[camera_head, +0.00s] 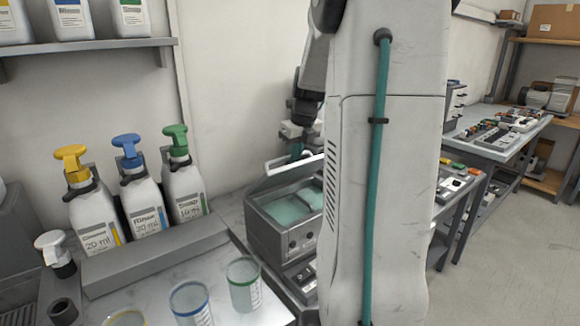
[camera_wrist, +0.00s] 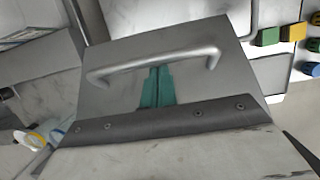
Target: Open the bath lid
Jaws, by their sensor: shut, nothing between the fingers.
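The bath (camera_head: 262,232) is a grey metal box on the bench, left of my arm in the head view. Teal liquid (camera_head: 287,210) shows inside it, so its top is at least partly uncovered. The lid (camera_head: 280,167) appears raised and tilted along the bath's far side. In the wrist view the lid is a grey plate (camera_wrist: 115,62) with a metal bar handle (camera_wrist: 180,57). My gripper (camera_wrist: 155,72) has its teal fingers shut and empty, their tips overlapping the handle's lower edge. I cannot tell whether they touch it. In the head view my gripper (camera_head: 297,151) is just behind the lid.
Pump bottles with yellow (camera_head: 95,215), blue (camera_head: 143,197) and green (camera_head: 183,185) tops stand in a rack left of the bath. Beakers (camera_head: 243,285) stand in front. Benches with small parts (camera_head: 500,132) stand at right, with clear floor (camera_head: 500,260) nearby.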

